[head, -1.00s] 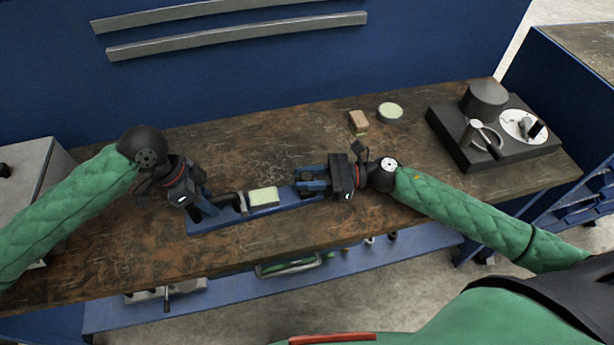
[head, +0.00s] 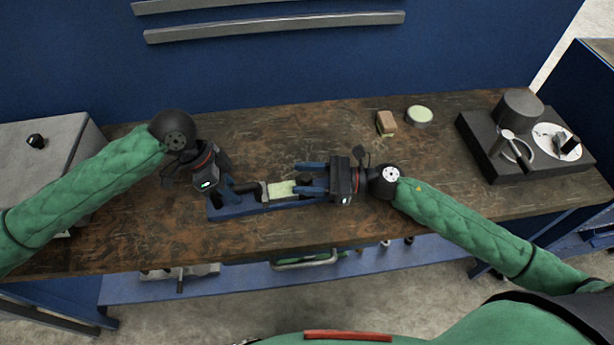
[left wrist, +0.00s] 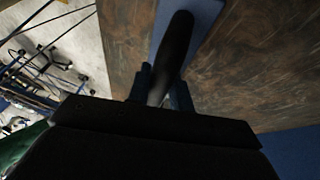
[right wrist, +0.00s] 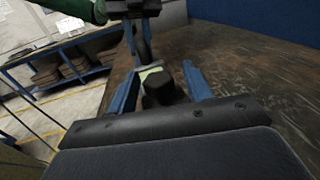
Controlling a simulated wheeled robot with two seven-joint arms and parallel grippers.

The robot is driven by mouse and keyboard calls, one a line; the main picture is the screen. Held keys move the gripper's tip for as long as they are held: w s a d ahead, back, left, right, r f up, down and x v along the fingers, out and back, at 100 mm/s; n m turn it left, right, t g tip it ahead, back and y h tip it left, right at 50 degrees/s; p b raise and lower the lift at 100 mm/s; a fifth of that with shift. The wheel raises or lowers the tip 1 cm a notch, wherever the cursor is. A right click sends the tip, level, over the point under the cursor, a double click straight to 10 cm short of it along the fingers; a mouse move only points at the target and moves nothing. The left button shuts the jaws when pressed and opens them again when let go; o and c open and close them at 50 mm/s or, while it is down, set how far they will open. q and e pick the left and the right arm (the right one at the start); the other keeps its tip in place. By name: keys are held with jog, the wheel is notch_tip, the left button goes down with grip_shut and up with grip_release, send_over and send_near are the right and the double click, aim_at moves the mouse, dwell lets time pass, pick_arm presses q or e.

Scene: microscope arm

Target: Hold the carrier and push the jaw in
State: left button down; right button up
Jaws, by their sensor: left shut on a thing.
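A long blue piece (head: 245,210), which appears to be the carrier, lies on the bench. A pale green block (head: 281,189) sits on it beside a light upright plate. My left gripper (head: 229,188) is shut on a black handle at the carrier's left part; the black handle (left wrist: 174,50) shows between its fingers in the left wrist view. My right gripper (head: 298,178) points left with blue fingers apart, close to the block's right side. In the right wrist view a black piece (right wrist: 160,88), possibly the jaw, lies between the open fingers, and the pale green block (right wrist: 148,73) shows behind it.
A brown block (head: 386,122) and a round green-topped tin (head: 419,115) stand behind my right gripper. A dark device (head: 490,145) stands at the bench's right. A grey box (head: 60,155) is at the left. The bench's front edge is close to the carrier.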

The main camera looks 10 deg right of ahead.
jog(key=shift+d, duration=0.1)
jog(key=d, duration=0.4)
jog(key=s+d, duration=0.1)
jog(key=d, duration=0.2)
jog(key=s+d, duration=0.1)
jog(key=d, duration=0.3)
jog(key=shift+s+d, duration=0.1)
jog(key=shift+d, duration=0.25)
pick_arm(q)
jog(key=shift+r, duration=0.1)
jog(key=c, duration=1.2)
grip_release()
jog(key=shift+o, duration=0.2)
